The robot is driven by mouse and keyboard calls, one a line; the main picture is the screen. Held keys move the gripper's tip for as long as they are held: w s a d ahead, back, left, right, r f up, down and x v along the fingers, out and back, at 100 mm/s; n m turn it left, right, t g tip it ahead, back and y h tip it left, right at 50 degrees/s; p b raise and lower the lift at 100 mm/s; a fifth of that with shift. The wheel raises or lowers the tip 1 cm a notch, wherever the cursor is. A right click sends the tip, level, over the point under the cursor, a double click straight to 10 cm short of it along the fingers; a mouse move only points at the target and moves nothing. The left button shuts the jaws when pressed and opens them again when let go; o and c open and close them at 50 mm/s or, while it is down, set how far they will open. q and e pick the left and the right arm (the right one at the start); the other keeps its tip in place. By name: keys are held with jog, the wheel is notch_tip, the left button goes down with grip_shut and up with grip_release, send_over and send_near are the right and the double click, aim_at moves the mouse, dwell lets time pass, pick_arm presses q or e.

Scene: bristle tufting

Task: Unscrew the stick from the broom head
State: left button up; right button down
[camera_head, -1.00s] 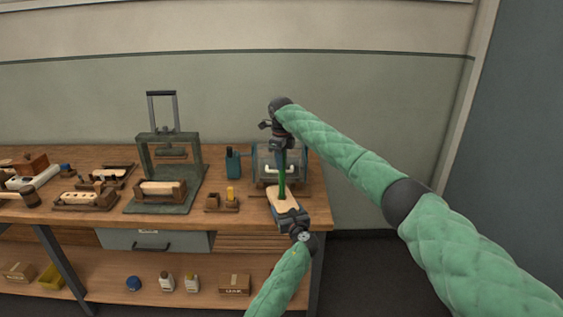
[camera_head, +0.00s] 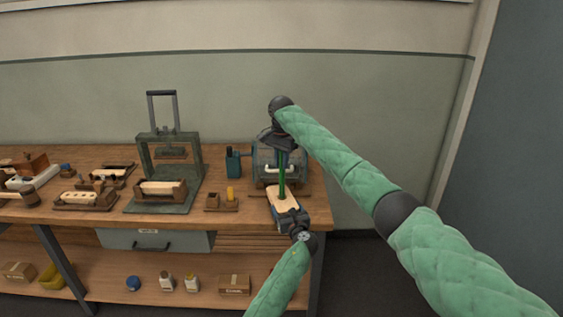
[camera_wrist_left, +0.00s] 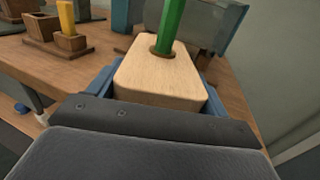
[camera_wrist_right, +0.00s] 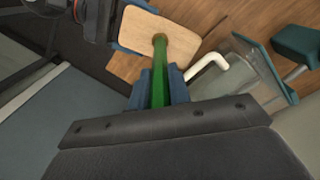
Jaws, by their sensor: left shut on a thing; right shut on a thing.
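The broom head (camera_head: 283,198) is a pale wooden block at the right end of the bench. The green stick (camera_head: 282,175) stands upright in its hole; in the left wrist view the stick (camera_wrist_left: 171,25) enters the hole in the block (camera_wrist_left: 160,75). My left gripper (camera_head: 290,217) is shut on the broom head from the near side, its blue jaws along the block's sides. My right gripper (camera_head: 282,142) is above, shut on the upper stick. In the right wrist view the stick (camera_wrist_right: 159,80) runs between the blue jaws down to the block. The stick's top is hidden.
A glass-fronted container with a white handle (camera_head: 283,170) stands just behind the stick. Open floor lies right of the bench.

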jog(key=m, duration=2.3)
jog(key=shift+w+d+r+m, duration=0.1)
jog(key=shift+w+r+m, duration=0.05)
jog(key=shift+w+m, duration=0.15)
dwell(0.6)
jog(key=c, duration=1.3)
grip_release()
jog(key=shift+s, duration=0.1)
jog(key=shift+r, duration=0.1)
